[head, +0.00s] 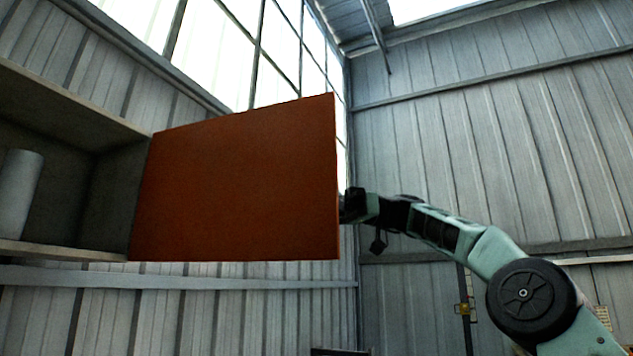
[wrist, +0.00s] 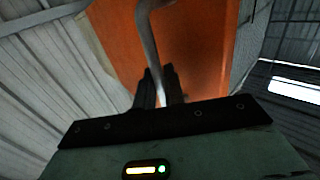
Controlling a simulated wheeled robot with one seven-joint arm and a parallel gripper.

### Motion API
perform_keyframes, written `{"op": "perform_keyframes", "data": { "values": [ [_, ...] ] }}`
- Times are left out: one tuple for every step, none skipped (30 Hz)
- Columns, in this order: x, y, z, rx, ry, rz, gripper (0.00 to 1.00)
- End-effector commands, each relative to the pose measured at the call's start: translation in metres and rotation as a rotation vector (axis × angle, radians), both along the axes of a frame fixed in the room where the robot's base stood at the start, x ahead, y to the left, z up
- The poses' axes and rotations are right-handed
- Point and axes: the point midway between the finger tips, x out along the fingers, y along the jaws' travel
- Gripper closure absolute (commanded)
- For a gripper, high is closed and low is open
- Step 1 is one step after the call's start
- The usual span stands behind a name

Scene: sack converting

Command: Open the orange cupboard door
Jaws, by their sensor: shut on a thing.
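The orange cupboard door (head: 240,185) stands wide open in the head view, swung out from the cupboard at its left edge. In the wrist view the door's orange face (wrist: 195,50) fills the upper middle, with a grey bar handle (wrist: 147,35) on it. My gripper (wrist: 160,88) is shut on the handle, its dark fingers on either side of the bar. In the head view my gripper (head: 347,205) is at the door's right edge, and its fingertips and the handle are hidden behind the door.
The open cupboard (head: 75,250) at the left has a pale shelf with a grey cylinder (head: 19,193) on it. Corrugated metal walls (head: 470,150) stand behind. Open air lies below the door and right of it, around my arm.

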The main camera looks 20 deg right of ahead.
Motion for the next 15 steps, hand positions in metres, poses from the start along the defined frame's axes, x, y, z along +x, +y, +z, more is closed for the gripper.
{"op": "perform_keyframes", "data": {
  "values": [
    [0.007,-0.003,0.007,0.002,0.002,0.0,1.0],
    [0.011,-0.005,0.006,0.002,0.002,0.0,1.0],
    [0.015,-0.007,0.006,0.002,0.002,0.001,1.0],
    [0.018,-0.009,0.005,0.002,0.002,0.001,1.0],
    [0.02,-0.011,0.005,0.002,0.002,0.0,1.0],
    [0.024,-0.012,0.004,0.001,0.002,0.0,1.0],
    [0.026,-0.013,0.004,0.001,0.001,0.0,1.0],
    [0.028,-0.014,0.004,0.002,0.001,0.0,1.0],
    [0.03,-0.015,0.003,0.002,0.001,0.001,1.0],
    [0.032,-0.016,0.003,0.002,0.0,0.001,1.0],
    [0.033,-0.017,0.003,0.002,0.0,0.001,1.0],
    [0.034,-0.017,0.002,0.002,0.0,0.001,1.0],
    [0.035,-0.018,0.002,0.001,0.0,0.001,1.0],
    [0.036,-0.018,0.001,0.001,0.0,0.001,1.0],
    [0.036,-0.019,0.001,0.001,-0.001,0.0,1.0]
  ]
}}
